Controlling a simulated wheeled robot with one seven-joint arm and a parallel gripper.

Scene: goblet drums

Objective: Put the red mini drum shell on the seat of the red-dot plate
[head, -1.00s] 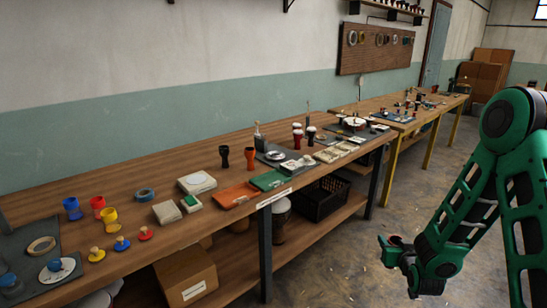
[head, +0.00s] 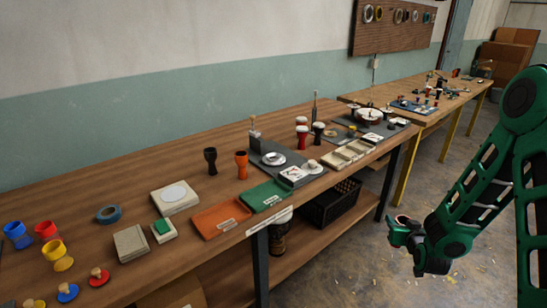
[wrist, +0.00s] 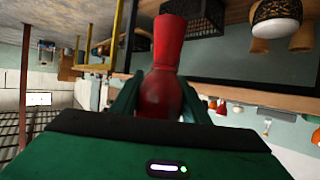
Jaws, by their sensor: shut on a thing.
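My gripper (head: 404,236) is at the right of the head view, out over the floor in front of the workbench. In the wrist view its fingers (wrist: 165,98) are shut on the red mini drum shell (wrist: 167,50), a glossy red goblet shape with a round bowl between the fingers and a flared end pointing away. In the head view only a small reddish rim of the shell (head: 402,219) shows at the jaws. I cannot pick out a red-dot plate for certain in either view.
The near workbench (head: 215,140) carries blue, red and yellow cups, an orange tray (head: 220,217), a green tray (head: 265,196) and several small drums. A second bench (head: 465,95) with a blue mat (head: 414,106) stands farther back. Open floor (head: 365,250) lies between bench and arm.

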